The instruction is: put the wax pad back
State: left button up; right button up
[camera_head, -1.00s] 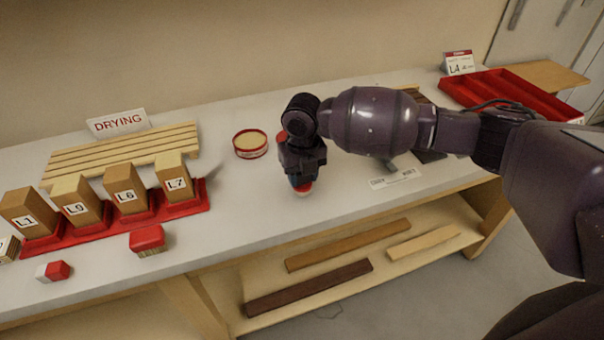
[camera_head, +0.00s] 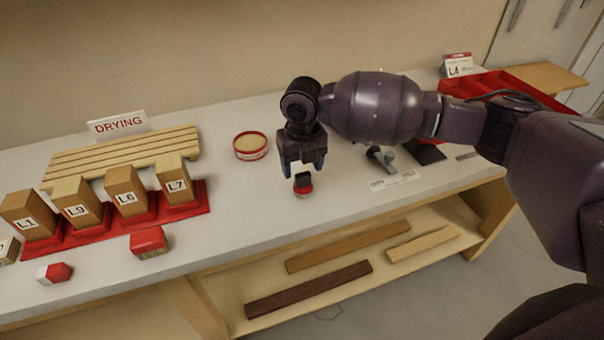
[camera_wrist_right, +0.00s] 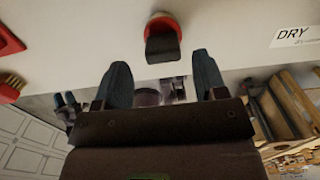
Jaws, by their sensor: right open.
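A small pad with a red base and a black grip (camera_head: 303,185), which looks like the wax pad, sits on the white bench top near its front. My right gripper (camera_head: 302,166) is open and empty just above and behind it, apart from it. In the right wrist view the pad (camera_wrist_right: 162,38) shows beyond the two open fingertips (camera_wrist_right: 165,72), its black grip toward me. An open round red tin (camera_head: 250,146) with a pale yellow filling stands to the left of the gripper. My left gripper is out of view.
Several labelled wooden blocks stand in a red holder (camera_head: 197,203) at left, before a slatted rack (camera_head: 110,158) and a DRYING sign (camera_head: 117,124). A red brush (camera_head: 148,240) and a red-and-white block (camera_head: 54,272) lie in front. A red tray (camera_head: 478,84) is at the back right.

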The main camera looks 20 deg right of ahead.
aim_at(302, 174)
notch_tip(302, 174, up, 8)
dwell(0.4)
jog(key=shift+s, duration=0.1)
jog(key=s+a+f+m, duration=0.1)
jog(key=s+f, duration=0.1)
jog(key=f, duration=0.1)
jog(key=s+a+f+m+y, duration=0.1)
jog(key=s+a+f+m, duration=0.1)
jog(key=s+f, duration=0.1)
jog(key=s+a+f+m+y, duration=0.1)
jog(key=s+f+m, duration=0.1)
jog(key=s+f, duration=0.1)
jog(key=shift+a+f, duration=0.3)
jog(key=shift+a, duration=0.1)
jog(key=s+a+f+m+t+y, duration=0.1)
jog(key=s+f+m+t+y, duration=0.1)
jog(key=s+f+m, duration=0.45)
jog(key=s+d+f+m+t+h, duration=0.1)
jog(key=s+d+m+h, duration=0.2)
jog(key=s+d+m, duration=0.65)
jog(key=s+d+f+m+h, duration=0.1)
jog(key=s+d+m+h, duration=0.1)
jog(key=s+d+m, duration=0.8)
jog(key=w+a+f+m+t, duration=0.3)
jog(key=w+f+t, duration=0.4)
jog(key=f, duration=0.3)
jog(key=shift+m+t+y, duration=0.4)
jog(key=shift+m+t, duration=0.2)
jog(key=shift+m, duration=0.1)
